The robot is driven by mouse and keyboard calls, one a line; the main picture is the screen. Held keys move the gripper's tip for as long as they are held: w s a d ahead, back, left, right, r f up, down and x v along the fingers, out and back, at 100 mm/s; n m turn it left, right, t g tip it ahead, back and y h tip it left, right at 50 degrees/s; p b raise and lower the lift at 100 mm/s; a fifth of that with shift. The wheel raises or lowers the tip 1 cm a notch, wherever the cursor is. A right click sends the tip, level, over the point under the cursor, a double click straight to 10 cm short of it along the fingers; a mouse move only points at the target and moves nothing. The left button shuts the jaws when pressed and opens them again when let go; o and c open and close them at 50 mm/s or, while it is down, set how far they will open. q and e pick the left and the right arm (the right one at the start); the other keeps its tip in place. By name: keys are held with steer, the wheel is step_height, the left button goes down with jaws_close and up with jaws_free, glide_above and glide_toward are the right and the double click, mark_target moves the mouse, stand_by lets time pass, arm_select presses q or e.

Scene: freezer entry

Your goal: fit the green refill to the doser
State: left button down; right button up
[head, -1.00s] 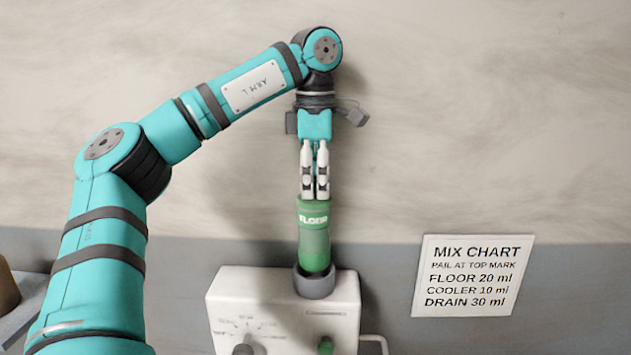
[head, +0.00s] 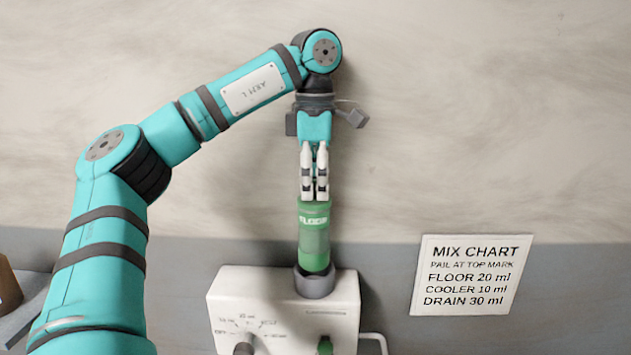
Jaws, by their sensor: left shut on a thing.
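The green refill (head: 314,240), a bottle with a white "FLOOR" label, stands upright with its lower end in the grey round collar (head: 314,283) on top of the white doser (head: 280,285). Whether it is fully seated inside the collar is hidden. My left gripper (head: 314,195) comes down from above and is shut on the top of the green refill. The doser's front has a grey dial (head: 244,347) with printed marks and a green knob (head: 325,346), both cut by the lower edge. My right gripper is not in view.
A white mix chart (head: 472,275) is on the wall to the right of the doser. A pipe (head: 374,338) comes out of the doser's right side. A brown object (head: 8,287) sits on a grey surface at the far left. The space above the chart is clear.

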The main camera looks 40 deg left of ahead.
arm_select(q)
steer(key=shift+f+b, duration=2)
steer(key=shift+f, duration=0.75)
steer(key=c, duration=1.2)
jaws_free()
steer(key=shift+r, duration=0.1)
step_height(320, 180, up, 10)
steer(key=shift+d+r, duration=0.1)
steer(key=shift+r, duration=0.85)
